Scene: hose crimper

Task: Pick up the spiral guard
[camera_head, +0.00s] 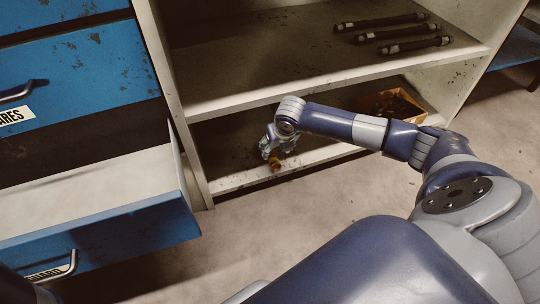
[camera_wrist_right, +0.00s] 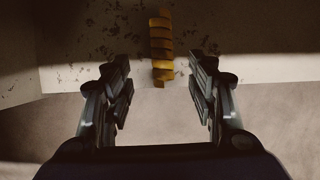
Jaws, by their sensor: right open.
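The spiral guard (camera_wrist_right: 161,46) is a short yellow-orange coil lying on the pale lower shelf in the right wrist view. In the head view it is a small yellow spot (camera_head: 275,164) at the shelf's front edge, partly covered by my gripper. My right gripper (camera_head: 271,150) reaches into the lower shelf space just over it. In the right wrist view my right gripper (camera_wrist_right: 160,78) is open, with one finger on each side of the coil's near end and clear gaps between. I cannot tell its height above the coil. My left gripper does not show.
Several dark hoses (camera_head: 400,37) lie on the upper shelf (camera_head: 260,65), above my right forearm. An orange-brown box (camera_head: 378,103) stands at the right of the lower shelf. An open blue drawer (camera_head: 120,240) juts out at the left, beside the shelf's side panel.

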